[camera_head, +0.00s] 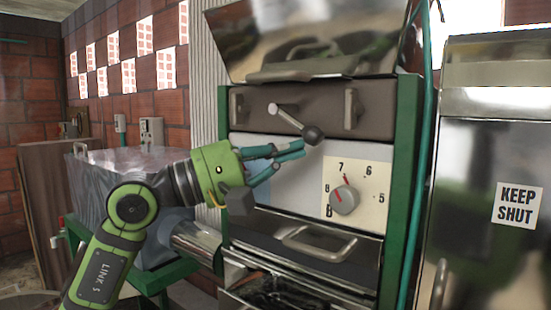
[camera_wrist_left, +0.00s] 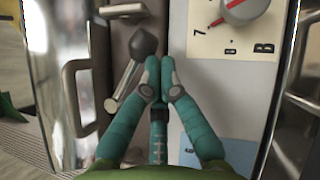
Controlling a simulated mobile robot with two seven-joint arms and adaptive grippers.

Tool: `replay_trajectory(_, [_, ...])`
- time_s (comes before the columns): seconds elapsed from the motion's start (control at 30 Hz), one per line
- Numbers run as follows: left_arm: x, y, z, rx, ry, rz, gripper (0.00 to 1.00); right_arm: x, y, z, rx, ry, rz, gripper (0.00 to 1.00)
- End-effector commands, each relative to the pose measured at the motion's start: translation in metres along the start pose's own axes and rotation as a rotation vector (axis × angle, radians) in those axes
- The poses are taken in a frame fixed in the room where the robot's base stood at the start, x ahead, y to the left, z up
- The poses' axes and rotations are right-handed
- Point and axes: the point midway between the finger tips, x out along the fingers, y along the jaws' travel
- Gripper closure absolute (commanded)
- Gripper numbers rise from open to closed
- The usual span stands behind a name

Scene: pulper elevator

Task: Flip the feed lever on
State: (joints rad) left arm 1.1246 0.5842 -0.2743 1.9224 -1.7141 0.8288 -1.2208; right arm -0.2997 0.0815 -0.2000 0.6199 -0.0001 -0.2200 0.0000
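The feed lever (camera_head: 290,117) is a metal rod with a dark ball knob (camera_head: 313,135). It sits on the brown upper panel of the machine and slants down to the right in the head view. In the left wrist view, the knob (camera_wrist_left: 143,43) is just left of my fingertips. My left gripper (camera_head: 301,149) has its teal fingers closed together, with nothing between them. The fingertips (camera_wrist_left: 160,68) are right beside the knob, just below it in the head view; I cannot tell whether they touch. My right gripper is not in view.
A dial (camera_head: 344,199) on a numbered plate is below right of the lever. Handles (camera_head: 351,109) stick out from the brown panel, and a drawer handle (camera_head: 318,246) is lower down.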

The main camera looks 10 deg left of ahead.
Motion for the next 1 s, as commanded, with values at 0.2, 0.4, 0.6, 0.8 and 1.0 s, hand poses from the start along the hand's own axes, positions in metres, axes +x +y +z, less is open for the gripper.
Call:
replay_trajectory(0.2, [-0.013,0.001,0.000,0.003,-0.001,0.003,1.00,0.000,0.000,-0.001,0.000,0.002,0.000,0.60])
replay_trajectory(0.4, [-0.054,0.000,-0.001,0.002,0.004,0.000,1.00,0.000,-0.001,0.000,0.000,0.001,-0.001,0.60])
replay_trajectory(0.6, [-0.095,0.000,-0.003,-0.002,0.004,0.001,1.00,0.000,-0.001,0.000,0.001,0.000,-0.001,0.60])
replay_trajectory(0.8, [-0.118,0.000,-0.002,-0.003,0.001,0.002,1.00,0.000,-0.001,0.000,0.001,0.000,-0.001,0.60])
replay_trajectory(1.0, [-0.124,0.001,-0.002,-0.001,-0.001,0.002,1.00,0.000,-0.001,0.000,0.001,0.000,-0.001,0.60])
